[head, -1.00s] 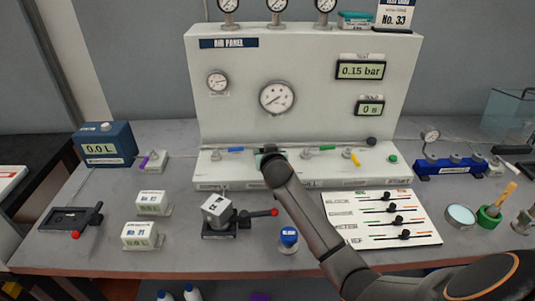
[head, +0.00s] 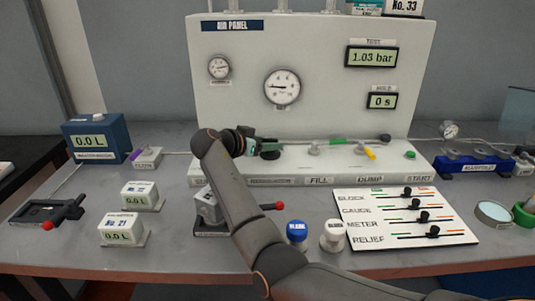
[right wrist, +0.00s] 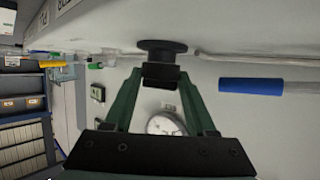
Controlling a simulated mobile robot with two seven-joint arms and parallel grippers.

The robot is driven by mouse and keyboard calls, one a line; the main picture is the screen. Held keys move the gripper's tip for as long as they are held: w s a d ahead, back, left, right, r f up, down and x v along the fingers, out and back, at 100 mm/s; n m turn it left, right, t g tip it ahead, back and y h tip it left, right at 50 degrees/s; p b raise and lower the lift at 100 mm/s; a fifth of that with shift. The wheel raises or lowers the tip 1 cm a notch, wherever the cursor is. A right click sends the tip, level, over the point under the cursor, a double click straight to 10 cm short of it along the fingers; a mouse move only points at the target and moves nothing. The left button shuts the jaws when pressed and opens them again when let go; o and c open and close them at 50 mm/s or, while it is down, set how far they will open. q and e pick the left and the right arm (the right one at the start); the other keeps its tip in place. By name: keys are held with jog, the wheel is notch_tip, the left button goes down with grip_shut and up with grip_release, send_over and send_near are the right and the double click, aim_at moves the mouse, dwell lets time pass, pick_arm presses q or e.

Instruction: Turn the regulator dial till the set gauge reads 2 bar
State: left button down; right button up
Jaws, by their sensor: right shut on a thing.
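The black regulator dial (head: 270,153) sits low on the front of the white air panel (head: 228,100), above the regulator label. It shows in the right wrist view (right wrist: 162,48) as a round black knob. My right gripper (head: 259,147), with green fingers, is shut on the dial; its black tips (right wrist: 161,76) meet at the knob. A large round gauge (head: 282,87) on the panel has its needle pointing left; its label is too small to read. A digital display (head: 372,57) reads 1.03 bar. My left gripper is out of view.
A second display (head: 382,101) reads 0 s. Green (head: 331,141) and yellow (head: 370,153) valve handles lie right of the dial. A blue handle (right wrist: 250,85) is close to my gripper. Boxes, red levers and a slider board (head: 365,229) fill the bench front.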

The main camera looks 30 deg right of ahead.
jog(key=shift+w+f+m+g+b, duration=0.1)
jog(key=shift+m+g+b, duration=0.3)
jog(key=shift+g+b, duration=0.1)
dwell(0.3)
jog(key=o, duration=1.3)
jog(key=shift+o, duration=0.2)
jog(key=v, duration=1.2)
jog(key=shift+a, duration=0.3)
